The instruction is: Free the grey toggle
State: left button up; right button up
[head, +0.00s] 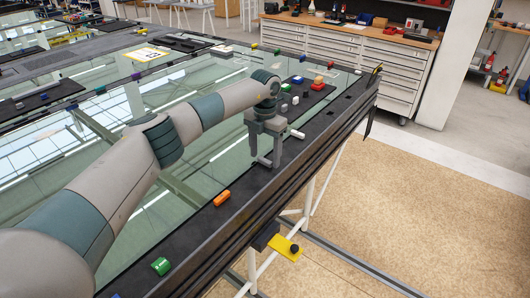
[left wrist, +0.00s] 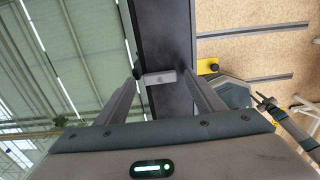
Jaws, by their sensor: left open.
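The grey toggle (head: 262,161) is a small pale grey bar on the dark edge beam of the glazed frame. In the left wrist view the grey toggle (left wrist: 160,79) lies crosswise between my fingertips. My left gripper (head: 266,158) is open and points down over the beam; its fingers (left wrist: 160,73) stand on either side of the bar, with a gap showing. Whether a fingertip touches the bar I cannot tell. My right gripper is not in view.
Along the beam lie an orange block (head: 222,198), a green block (head: 161,266) and a white piece (head: 297,134). Several coloured blocks sit farther along. A yellow plate (head: 285,247) juts out below the beam's outer side. Glass lies inward; the floor (head: 420,210) outside is clear.

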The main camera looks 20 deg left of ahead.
pick_arm(q)
jog(key=shift+f, duration=0.35)
jog(key=c, duration=1)
jog(key=shift+c, duration=0.2)
